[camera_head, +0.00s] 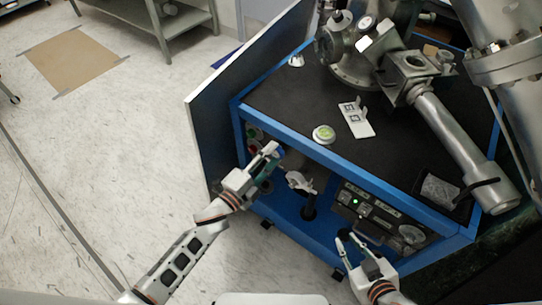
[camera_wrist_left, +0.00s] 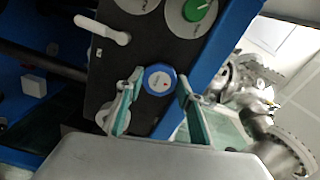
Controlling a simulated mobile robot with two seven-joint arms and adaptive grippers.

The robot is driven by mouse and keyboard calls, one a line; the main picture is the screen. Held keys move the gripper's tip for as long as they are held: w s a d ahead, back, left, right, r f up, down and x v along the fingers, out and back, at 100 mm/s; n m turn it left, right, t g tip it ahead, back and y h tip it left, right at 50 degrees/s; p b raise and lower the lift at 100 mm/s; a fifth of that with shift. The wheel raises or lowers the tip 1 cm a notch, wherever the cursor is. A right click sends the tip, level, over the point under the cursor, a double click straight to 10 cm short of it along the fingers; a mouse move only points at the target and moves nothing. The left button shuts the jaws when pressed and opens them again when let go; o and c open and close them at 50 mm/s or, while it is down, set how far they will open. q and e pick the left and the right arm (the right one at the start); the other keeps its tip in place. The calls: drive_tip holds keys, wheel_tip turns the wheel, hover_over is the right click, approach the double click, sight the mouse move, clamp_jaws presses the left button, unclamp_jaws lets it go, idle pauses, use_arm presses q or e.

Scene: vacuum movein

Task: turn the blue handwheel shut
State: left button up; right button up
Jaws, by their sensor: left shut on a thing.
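The blue handwheel (camera_wrist_left: 160,80) is a small round knob with a pale centre on the dark panel in the left wrist view.
A white lever (camera_wrist_left: 102,29) and a green knob (camera_wrist_left: 197,9) are on the panel close to the handwheel. The cabinet (camera_head: 300,145) carries metal vacuum piping (camera_head: 445,135) on its dark top.

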drive_tip(key=shift+s+f, duration=0.25)
drive_tip(key=shift+s, duration=0.05)
use_arm(q)
drive_tip(key=o, duration=1.1)
use_arm(e)
drive_tip(key=shift+f, duration=0.1)
use_arm(q)
drive_tip(key=shift+s+a, duration=0.15)
drive_tip(key=v, duration=1.1)
drive_tip(key=shift+s+a, duration=0.15)
drive_tip(key=shift+s, duration=0.1)
use_arm(e)
drive_tip(key=shift+w, duration=0.1)
